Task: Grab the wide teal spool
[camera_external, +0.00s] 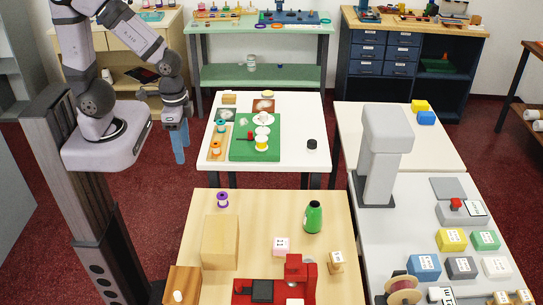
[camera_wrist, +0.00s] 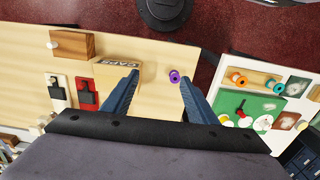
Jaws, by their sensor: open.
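A teal spool (camera_external: 221,126) stands on a wooden strip on the white table, behind an orange spool (camera_external: 216,148). In the wrist view the teal spool (camera_wrist: 277,86) is at the right, beyond the orange spool (camera_wrist: 238,78). A small purple spool (camera_external: 222,200) stands on the wooden table; in the wrist view it (camera_wrist: 174,76) shows between my fingers but well below them. My gripper (camera_external: 180,160) has blue fingers pointing down over the floor, left of the white table. In the wrist view my gripper (camera_wrist: 158,80) is open and empty, its fingers apart.
A green board (camera_external: 270,150) with small items lies right of the spools. A black cylinder (camera_external: 311,144) stands at the white table's right. The wooden table holds a cardboard box (camera_external: 220,242), a green bottle (camera_external: 313,217) and a red machine (camera_external: 298,270).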

